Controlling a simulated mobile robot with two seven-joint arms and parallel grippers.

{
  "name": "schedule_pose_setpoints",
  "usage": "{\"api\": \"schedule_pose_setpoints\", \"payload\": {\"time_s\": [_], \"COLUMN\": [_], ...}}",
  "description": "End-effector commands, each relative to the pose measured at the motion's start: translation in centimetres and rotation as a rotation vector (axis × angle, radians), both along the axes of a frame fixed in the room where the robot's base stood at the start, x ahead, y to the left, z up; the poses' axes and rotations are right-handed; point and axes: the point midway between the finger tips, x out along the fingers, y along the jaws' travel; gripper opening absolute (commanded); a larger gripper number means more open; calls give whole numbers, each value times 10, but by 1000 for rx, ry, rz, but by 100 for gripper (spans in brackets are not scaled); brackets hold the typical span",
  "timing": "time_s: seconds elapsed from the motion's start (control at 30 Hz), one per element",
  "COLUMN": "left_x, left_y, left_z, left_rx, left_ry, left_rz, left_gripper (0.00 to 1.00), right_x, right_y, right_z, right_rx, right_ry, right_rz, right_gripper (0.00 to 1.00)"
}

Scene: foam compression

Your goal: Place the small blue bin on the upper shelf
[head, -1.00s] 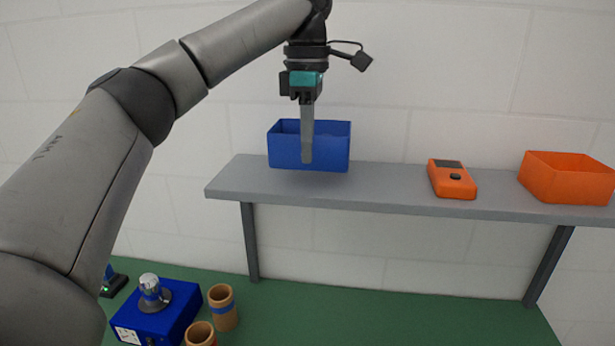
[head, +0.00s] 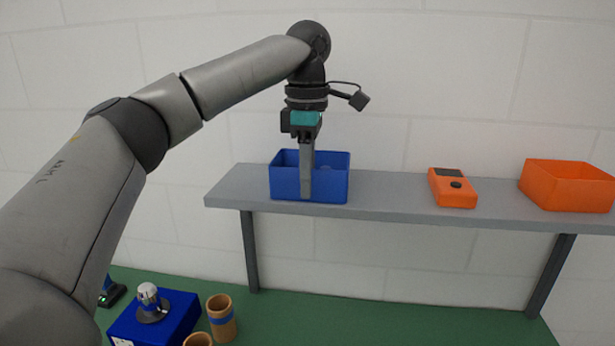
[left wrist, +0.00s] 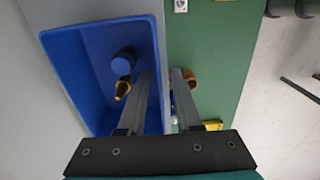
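The small blue bin (head: 330,186) stands upright on the left part of the grey upper shelf (head: 400,194), near its front edge. It appears to rest on the shelf surface. My left gripper (head: 306,190) points down at the bin's front wall. In the left wrist view, one finger is inside the blue bin (left wrist: 80,75) and the other outside, with the wall between them. The fingers (left wrist: 163,85) look spread, with a gap beside the wall. A blue cylinder (left wrist: 123,62) and a dark and yellow piece lie inside the bin. My right gripper is not in view.
An orange device (head: 453,190) and an orange bin (head: 567,188) sit farther right on the shelf. Below, on the green surface (head: 400,318), stand a blue box (head: 178,315) and tan cups (head: 221,318). The shelf is clear between the blue bin and the orange device.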

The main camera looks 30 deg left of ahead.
Motion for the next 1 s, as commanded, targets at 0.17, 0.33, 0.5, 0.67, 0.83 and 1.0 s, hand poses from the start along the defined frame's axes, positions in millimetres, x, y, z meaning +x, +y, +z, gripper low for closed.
{"api": "schedule_pose_setpoints", "payload": {"time_s": [0.17, 0.33, 0.5, 0.67, 0.83, 1.0], "left_x": [0, 0, 1, 0, 0, 0], "left_y": [0, 0, -1, 0, 0, 0], "left_z": [0, 8, 40, 79, 106, 120], "left_rx": [0, 0, 0, 1, 1, 0], "left_ry": [0, -2, -4, -4, -3, -1], "left_rz": [0, 0, 1, 1, 1, 0], "left_gripper": [33, 33, 33, 33, 33, 33], "right_x": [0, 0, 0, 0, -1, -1], "right_y": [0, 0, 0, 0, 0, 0], "right_z": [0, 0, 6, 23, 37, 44], "right_rx": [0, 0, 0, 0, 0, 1], "right_ry": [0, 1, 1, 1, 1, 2], "right_rz": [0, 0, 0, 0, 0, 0], "right_gripper": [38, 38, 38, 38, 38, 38]}}
